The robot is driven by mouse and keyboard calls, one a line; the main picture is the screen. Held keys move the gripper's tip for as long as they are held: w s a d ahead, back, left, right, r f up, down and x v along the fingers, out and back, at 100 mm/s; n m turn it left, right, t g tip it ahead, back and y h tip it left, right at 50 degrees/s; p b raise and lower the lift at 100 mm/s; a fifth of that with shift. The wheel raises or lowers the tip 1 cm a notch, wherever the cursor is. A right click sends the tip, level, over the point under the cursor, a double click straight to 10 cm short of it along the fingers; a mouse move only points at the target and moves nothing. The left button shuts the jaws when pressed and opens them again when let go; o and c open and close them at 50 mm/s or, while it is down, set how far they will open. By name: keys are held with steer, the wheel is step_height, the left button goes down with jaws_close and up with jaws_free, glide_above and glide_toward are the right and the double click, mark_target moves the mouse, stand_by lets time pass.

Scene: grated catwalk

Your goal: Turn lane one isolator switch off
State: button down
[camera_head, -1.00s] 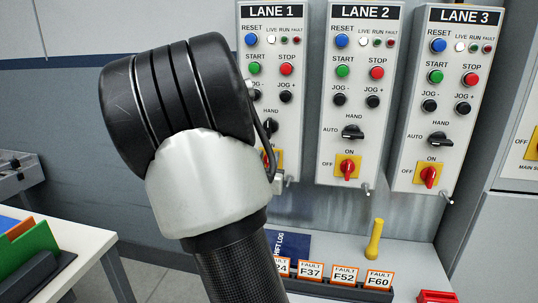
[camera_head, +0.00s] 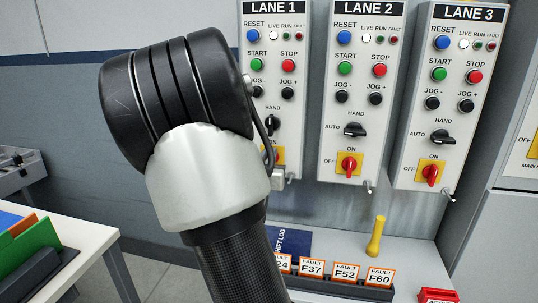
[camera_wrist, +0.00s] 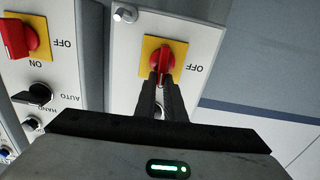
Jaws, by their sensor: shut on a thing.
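The lane 1 panel (camera_head: 288,95) is at the upper middle of the head view, partly behind my arm. Its isolator is mostly hidden there; only an edge of its yellow plate (camera_head: 281,155) shows. In the wrist view, which is upside down, the lane 1 isolator's red handle (camera_wrist: 166,56) sits on a yellow plate (camera_wrist: 181,49) marked OFF on the right side. My gripper (camera_wrist: 160,80) is shut on the handle, one dark finger on each side. The handle stands roughly upright in that picture. The ON label is hidden behind the fingers.
The lane 2 panel (camera_head: 361,95) and lane 3 panel (camera_head: 444,95) hang close to the right with similar switches. Below are fault cards (camera_head: 345,271) and a yellow peg-like object (camera_head: 376,237). A white table (camera_head: 90,238) stands at left. The wall left of lane 1 is bare.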

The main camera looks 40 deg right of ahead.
steer(key=shift+w+a+f+n+p, duration=0.35)
steer(key=shift+n+p, duration=1.25)
steer(key=shift+n, duration=1.3)
steer(key=shift+w+a+f+n+p, duration=0.15)
steer(key=shift+w+f+n+p, duration=0.2)
steer(key=shift+n+p, duration=1.9)
steer(key=shift+w+a+f+n+p, duration=0.4)
steer(key=shift+n+p, duration=0.55)
steer(key=shift+n, duration=2.6)
steer(key=shift+s+d+f, duration=0.1)
steer(key=shift+s+d, duration=0.05)
steer(key=c, duration=1.8)
jaws_free()
steer(key=shift+c, duration=0.2)
steer(key=shift+f, duration=0.1)
